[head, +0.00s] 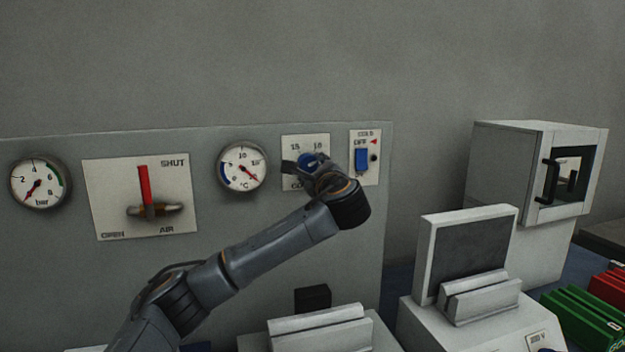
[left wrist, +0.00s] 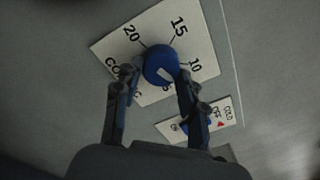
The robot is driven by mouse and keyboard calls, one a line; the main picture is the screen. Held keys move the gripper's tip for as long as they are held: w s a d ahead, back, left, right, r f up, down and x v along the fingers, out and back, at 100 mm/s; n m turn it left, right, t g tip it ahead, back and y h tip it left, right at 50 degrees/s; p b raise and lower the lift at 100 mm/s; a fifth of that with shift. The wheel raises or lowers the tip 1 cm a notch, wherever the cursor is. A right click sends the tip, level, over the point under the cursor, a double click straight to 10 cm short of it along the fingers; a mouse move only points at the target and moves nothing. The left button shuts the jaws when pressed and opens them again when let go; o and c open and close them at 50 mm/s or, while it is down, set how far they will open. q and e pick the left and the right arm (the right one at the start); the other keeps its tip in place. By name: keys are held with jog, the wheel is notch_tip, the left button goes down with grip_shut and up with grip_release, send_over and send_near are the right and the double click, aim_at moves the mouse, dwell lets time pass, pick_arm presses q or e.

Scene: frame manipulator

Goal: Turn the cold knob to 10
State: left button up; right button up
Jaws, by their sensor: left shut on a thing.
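The cold knob (head: 307,160) is round and blue on a white plate (head: 305,141) on the grey panel. The left wrist view shows the knob (left wrist: 160,64) closer, with 20, 15, 10 and 5 around it. Its white mark is on the lower side, towards the 5; I cannot read its exact setting. My left gripper (head: 309,168) is shut on the knob, with one finger on each side in the left wrist view (left wrist: 155,78). The fingers and wrist hide part of the knob and plate. My right gripper is not in view.
A °C dial (head: 243,167) is left of the knob, with its red needle pointing to lower right. A blue switch (head: 361,159) marked OFF sits close on the right. A red-handled AIR valve (head: 145,187) and bar gauge (head: 38,182) are further left.

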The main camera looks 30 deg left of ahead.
pick_arm(q)
jog(key=n+b, duration=0.2)
jog(key=n, duration=0.2)
jog(key=shift+f+b, duration=0.2)
jog(key=shift+b, duration=0.15)
jog(key=shift+w+d+r+n+b, duration=0.1)
jog(key=shift+n+b, duration=0.2)
jog(key=shift+n, duration=0.4)
jog(key=shift+r+n+b, duration=0.1)
jog(key=shift+n+b, duration=0.15)
jog(key=shift+n, duration=0.45)
jog(key=o, duration=1.2)
jog(key=shift+c, duration=0.2)
jog(key=shift+s+d, duration=0.2)
jog(key=v, duration=1.1)
jog(key=shift+d, duration=0.15)
